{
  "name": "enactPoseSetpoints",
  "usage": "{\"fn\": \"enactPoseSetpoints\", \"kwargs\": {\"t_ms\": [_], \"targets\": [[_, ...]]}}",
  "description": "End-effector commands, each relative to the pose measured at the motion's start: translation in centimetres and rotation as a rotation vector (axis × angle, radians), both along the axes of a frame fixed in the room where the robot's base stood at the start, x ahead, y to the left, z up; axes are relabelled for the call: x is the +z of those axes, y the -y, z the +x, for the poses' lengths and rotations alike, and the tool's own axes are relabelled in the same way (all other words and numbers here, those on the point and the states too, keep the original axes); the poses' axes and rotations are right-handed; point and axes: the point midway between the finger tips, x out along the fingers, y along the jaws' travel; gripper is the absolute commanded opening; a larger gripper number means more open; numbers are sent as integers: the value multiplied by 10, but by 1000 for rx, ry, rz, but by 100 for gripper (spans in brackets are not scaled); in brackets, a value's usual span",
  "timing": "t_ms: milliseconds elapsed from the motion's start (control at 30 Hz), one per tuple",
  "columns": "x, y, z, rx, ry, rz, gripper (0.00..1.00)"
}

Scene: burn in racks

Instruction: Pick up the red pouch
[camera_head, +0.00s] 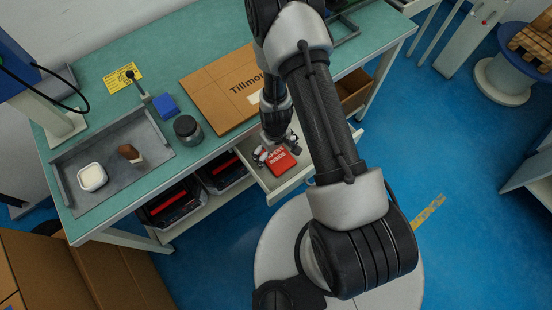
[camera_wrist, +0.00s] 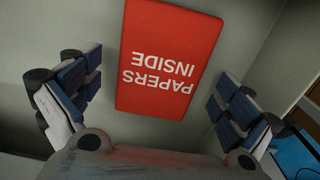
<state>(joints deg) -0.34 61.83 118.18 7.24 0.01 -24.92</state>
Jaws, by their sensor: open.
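The red pouch (camera_head: 282,161) lies in an open, pale drawer (camera_head: 291,188) under the green bench. In the wrist view the red pouch (camera_wrist: 171,58) shows white letters reading "PAPERS INSIDE", upside down, and lies flat on the drawer floor. My gripper (camera_head: 276,150) is over the drawer, just above the pouch. In the wrist view my gripper (camera_wrist: 160,100) is open, with one finger on each side of the pouch and gaps to both. Nothing is between the fingertips in a grip.
The green bench (camera_head: 180,40) holds a cardboard box (camera_head: 215,90), a dark jar (camera_head: 187,129), a blue block (camera_head: 165,105) and a grey tray (camera_head: 75,205) with a white dish and a brown item. Black bins (camera_head: 172,204) stand below. Blue floor at right is mostly clear.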

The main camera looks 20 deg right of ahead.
Motion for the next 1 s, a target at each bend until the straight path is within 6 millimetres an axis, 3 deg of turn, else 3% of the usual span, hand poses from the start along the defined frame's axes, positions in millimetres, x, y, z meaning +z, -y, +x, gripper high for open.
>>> {"fn": "enactPoseSetpoints", "kwargs": {"t_ms": [200,867,1000], "targets": [[1,0,0,0,1,0,97],[1,0,0,0,0,0,53],[1,0,0,0,0,0,51]]}}
